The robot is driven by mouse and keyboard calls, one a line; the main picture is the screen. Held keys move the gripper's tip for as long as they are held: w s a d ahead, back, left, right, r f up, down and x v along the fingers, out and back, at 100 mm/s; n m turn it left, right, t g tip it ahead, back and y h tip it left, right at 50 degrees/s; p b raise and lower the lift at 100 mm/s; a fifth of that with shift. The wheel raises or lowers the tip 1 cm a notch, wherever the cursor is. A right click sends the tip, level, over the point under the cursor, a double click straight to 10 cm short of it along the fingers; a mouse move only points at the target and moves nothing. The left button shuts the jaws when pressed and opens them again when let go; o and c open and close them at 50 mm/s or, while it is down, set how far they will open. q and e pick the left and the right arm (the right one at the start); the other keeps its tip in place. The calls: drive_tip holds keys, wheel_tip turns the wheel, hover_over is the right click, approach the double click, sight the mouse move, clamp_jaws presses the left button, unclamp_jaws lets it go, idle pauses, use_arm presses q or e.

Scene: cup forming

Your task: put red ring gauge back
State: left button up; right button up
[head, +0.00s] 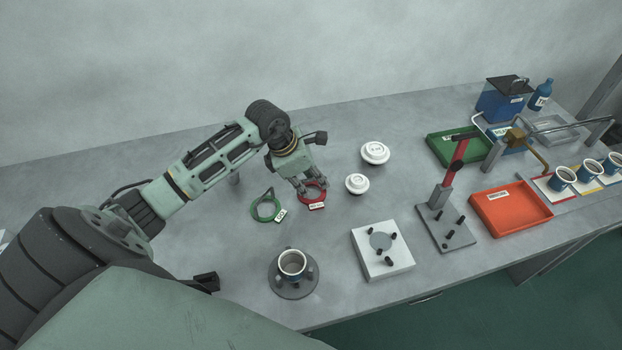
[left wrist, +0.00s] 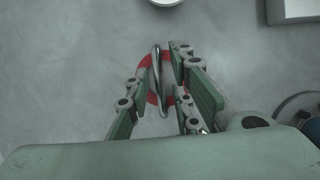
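The red ring gauge (head: 313,194) lies flat on the grey table, with a small label at its front. My left gripper (head: 311,184) is right above it, pointing down. In the left wrist view the gauge's red ring (left wrist: 148,84) shows behind its upright metal handle (left wrist: 157,70). The fingers of my left gripper (left wrist: 161,68) stand apart on either side of that handle, with gaps visible. Part of the ring is hidden by the fingers. A green ring gauge (head: 265,207) with a handle and label lies just left of the red one. My right gripper is not in view.
Two white lidded pieces (head: 375,153) (head: 357,184) stand right of the gauges. A cup sits on a round dark stand (head: 293,285) in front. A white fixture block (head: 397,258), a red-handled press (head: 447,225), a red tray (head: 510,223) and a green tray (head: 440,158) are further right.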

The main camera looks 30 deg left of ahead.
use_arm(q)
drive_tip(key=shift+o, duration=0.2)
drive_tip(key=b+v, duration=0.1)
drive_tip(key=v, duration=1.1)
drive_tip(key=shift+b, duration=0.4)
drive_tip(key=shift+w+r, duration=0.1)
drive_tip(key=shift+r, duration=0.15)
